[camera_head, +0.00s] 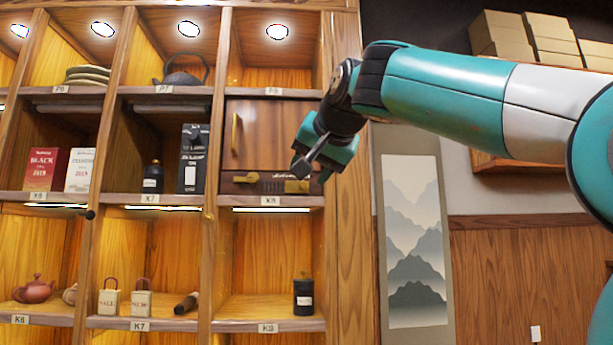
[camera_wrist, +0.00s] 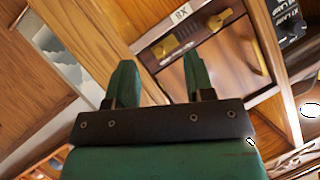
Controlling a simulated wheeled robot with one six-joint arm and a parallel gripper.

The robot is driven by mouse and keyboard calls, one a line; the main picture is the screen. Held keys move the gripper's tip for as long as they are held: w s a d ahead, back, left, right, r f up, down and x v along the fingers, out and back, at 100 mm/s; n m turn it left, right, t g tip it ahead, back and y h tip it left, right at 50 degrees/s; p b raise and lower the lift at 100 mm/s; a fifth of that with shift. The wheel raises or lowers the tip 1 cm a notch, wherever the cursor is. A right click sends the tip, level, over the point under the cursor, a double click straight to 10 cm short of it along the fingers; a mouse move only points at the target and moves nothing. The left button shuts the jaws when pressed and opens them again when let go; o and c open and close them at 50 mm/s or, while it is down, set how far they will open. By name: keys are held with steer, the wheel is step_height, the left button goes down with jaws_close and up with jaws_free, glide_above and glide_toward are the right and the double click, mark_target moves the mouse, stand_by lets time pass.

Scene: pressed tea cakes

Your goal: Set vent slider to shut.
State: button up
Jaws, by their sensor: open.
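A dark vent strip (camera_head: 272,187) with a slotted grille runs along the bottom of the closed wooden door (camera_head: 262,140) in the compartment labelled K8. A brass piece (camera_head: 297,186) sits at its right end and another brass piece (camera_head: 243,178) at its left; I cannot tell for sure which is the slider. In the wrist view, turned over, the larger brass piece (camera_wrist: 165,47) shows beyond and between my fingers, and the smaller one (camera_wrist: 221,18) lies further right. My gripper (camera_head: 312,171) is open and empty, in front of the strip's right end; contact cannot be told.
A brass door handle (camera_head: 236,133) stands out on the door's left side. A wooden post (camera_head: 347,220) borders the compartment on the right. A black box (camera_head: 193,158) and a dark jar (camera_head: 153,177) stand in the compartment to the left. A hanging scroll (camera_head: 416,240) is right of the shelf.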

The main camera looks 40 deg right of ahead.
step_height(320, 180, up, 5)
steer(key=s+d+m+h, duration=0.2)
steer(key=s+d, duration=0.1)
steer(key=p, duration=0.5)
glide_toward(305, 184)
steer(key=shift+m+t, duration=0.3)
steer(key=x, duration=0.7)
steer(key=shift+d+f, duration=0.15)
steer(key=shift+w+d+f, duration=0.25)
steer(key=shift+w+f, duration=0.05)
steer(key=shift+w, duration=0.3)
jaws_close()
